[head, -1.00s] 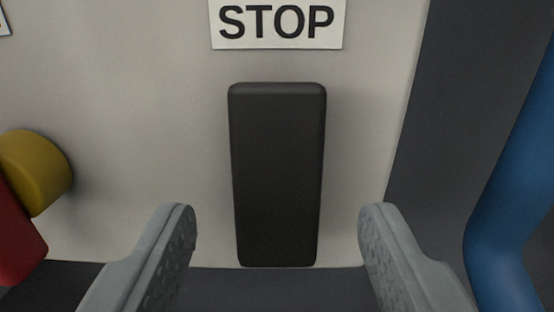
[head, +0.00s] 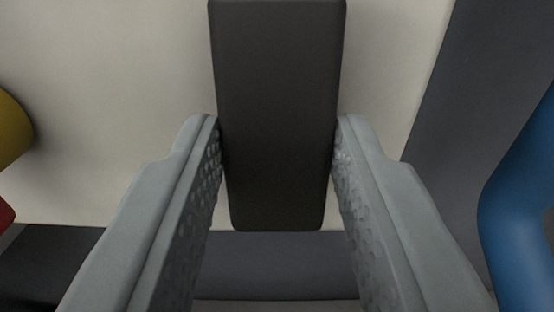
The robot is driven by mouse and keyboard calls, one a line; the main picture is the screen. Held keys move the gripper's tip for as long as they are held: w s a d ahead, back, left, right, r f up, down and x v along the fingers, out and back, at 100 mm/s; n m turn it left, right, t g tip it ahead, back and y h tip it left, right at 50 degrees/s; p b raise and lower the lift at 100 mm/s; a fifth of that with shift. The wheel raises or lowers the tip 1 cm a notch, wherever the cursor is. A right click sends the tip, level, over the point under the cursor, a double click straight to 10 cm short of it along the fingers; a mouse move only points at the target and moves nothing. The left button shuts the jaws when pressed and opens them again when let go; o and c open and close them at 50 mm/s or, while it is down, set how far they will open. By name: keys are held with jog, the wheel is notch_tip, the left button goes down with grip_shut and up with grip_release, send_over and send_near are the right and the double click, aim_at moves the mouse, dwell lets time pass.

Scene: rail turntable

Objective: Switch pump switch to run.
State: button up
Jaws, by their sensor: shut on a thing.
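The pump switch (head: 278,90) is a dark, upright rectangular lever on a pale panel, in the middle of the head view. Its top runs up to the picture's upper edge. My gripper (head: 278,135) is shut on the switch, with one grey textured finger against each side of it, at its lower half. The STOP label is out of view now, and no RUN label shows.
The pale panel (head: 120,110) lies behind the switch. A blue curved pipe (head: 515,200) stands at the right, in front of a dark grey strip (head: 425,130). A yellow rounded part (head: 12,130) and a red part (head: 5,215) show at the left edge. A dark ledge (head: 275,265) runs below.

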jog(key=shift+w+f+t, duration=0.1)
jog(key=shift+f+t, duration=0.15)
jog(key=shift+t, duration=0.8)
jog(key=shift+w+f+t, duration=0.1)
jog(key=shift+f+t, duration=0.15)
jog(key=shift+t, duration=0.8)
jog(key=o, duration=1)
jog(key=v, duration=1.7)
jog(key=shift+s+f, duration=0.15)
jog(key=shift+f, duration=0.05)
